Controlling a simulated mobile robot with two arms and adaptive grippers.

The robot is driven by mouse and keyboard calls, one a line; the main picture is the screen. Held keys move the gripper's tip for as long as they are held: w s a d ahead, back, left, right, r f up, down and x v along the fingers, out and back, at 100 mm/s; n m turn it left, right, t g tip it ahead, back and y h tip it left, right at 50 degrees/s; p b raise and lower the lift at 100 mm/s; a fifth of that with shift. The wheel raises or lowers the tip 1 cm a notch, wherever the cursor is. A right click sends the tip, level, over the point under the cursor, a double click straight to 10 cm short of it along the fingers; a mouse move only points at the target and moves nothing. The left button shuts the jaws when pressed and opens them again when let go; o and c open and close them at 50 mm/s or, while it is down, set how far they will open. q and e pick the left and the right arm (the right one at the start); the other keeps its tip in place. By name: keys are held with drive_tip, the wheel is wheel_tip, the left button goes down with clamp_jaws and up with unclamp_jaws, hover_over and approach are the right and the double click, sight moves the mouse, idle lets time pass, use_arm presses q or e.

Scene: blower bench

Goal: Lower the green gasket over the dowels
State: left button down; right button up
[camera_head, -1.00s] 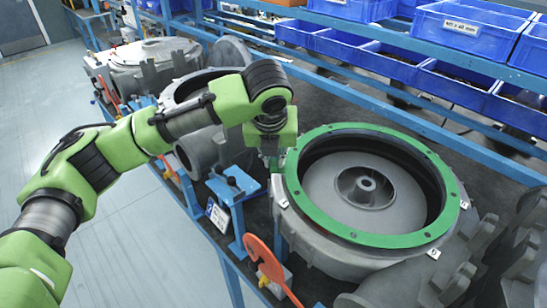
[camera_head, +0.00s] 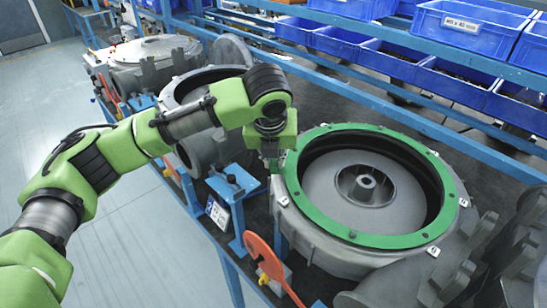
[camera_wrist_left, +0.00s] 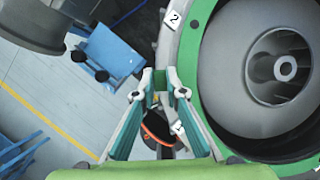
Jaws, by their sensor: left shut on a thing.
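The green gasket (camera_head: 448,178) is a flat ring with small holes. It lies at the top rim of the grey blower housing (camera_head: 312,232), around the impeller opening; whether it touches the rim all round I cannot tell. My left gripper (camera_head: 275,160) is at the gasket's left edge, pointing down. In the left wrist view its fingers (camera_wrist_left: 160,80) are shut on the gasket's edge, with the ring (camera_wrist_left: 194,70) just to their right. The dowels cannot be made out clearly. My right gripper is not in view.
The impeller (camera_head: 367,186) sits inside the housing. A blue stand (camera_head: 233,184) and an orange-red paddle (camera_head: 264,258) are along the bench's near edge. Other grey housings (camera_head: 150,60) stand at the back left. Blue bins (camera_head: 470,30) line the rack behind.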

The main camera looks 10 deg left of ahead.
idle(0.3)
use_arm(q)
drive_tip(key=c, duration=2)
unclamp_jaws()
drive_tip(key=v, duration=1.2)
drive_tip(key=shift+f, duration=0.1)
